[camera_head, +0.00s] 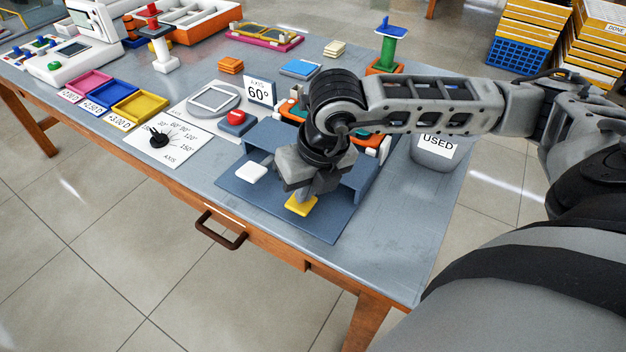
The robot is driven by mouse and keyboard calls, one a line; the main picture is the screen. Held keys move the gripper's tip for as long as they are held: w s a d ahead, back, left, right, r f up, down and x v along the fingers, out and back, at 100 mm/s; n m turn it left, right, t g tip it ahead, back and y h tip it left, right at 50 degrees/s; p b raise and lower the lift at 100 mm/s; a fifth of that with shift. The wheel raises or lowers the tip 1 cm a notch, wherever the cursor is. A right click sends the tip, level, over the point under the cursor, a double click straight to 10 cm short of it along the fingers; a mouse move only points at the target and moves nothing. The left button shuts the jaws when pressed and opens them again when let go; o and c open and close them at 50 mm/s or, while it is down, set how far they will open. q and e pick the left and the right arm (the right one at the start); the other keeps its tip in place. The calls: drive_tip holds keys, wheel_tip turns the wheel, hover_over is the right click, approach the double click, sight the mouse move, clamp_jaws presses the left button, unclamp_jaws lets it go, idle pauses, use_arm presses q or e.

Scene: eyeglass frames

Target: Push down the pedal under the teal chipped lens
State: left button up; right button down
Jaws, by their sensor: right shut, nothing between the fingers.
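A blue-grey station with a flat base (325,224) stands at the table's front right. A white pedal (251,172) and a yellow pedal (301,204) stick out at its front. My right gripper (302,192) is shut and empty, pointing down at the yellow pedal. It covers the pedal's back part; I cannot tell whether it touches. Some orange and teal pieces (291,109) show behind my arm. I cannot make out a chipped teal lens; my arm and hand hide much of the station's top. My left gripper is not in view.
A grey bin marked USED (436,150) is at right. The table's front right corner is clear.

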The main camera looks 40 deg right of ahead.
drive_tip(key=shift+f, duration=0.1)
drive_tip(key=shift+f+b, duration=0.35)
drive_tip(key=shift+b, duration=0.15)
idle(0.3)
drive_tip(key=shift+r, duration=0.1)
drive_tip(key=shift+w+a+p+v, duration=0.1)
drive_tip(key=shift+w+p+v, duration=0.1)
drive_tip(key=shift+p+v, duration=0.45)
drive_tip(key=shift+w+a+p+v, duration=0.15)
drive_tip(key=shift+p+v, duration=0.25)
drive_tip(key=shift+v, duration=0.55)
drive_tip(key=shift+w+d+p+v, duration=0.1)
drive_tip(key=shift+w+p+v, duration=0.1)
drive_tip(key=shift+p+v, duration=0.5)
drive_tip(key=shift+r, duration=0.2)
drive_tip(key=shift+r, duration=0.1)
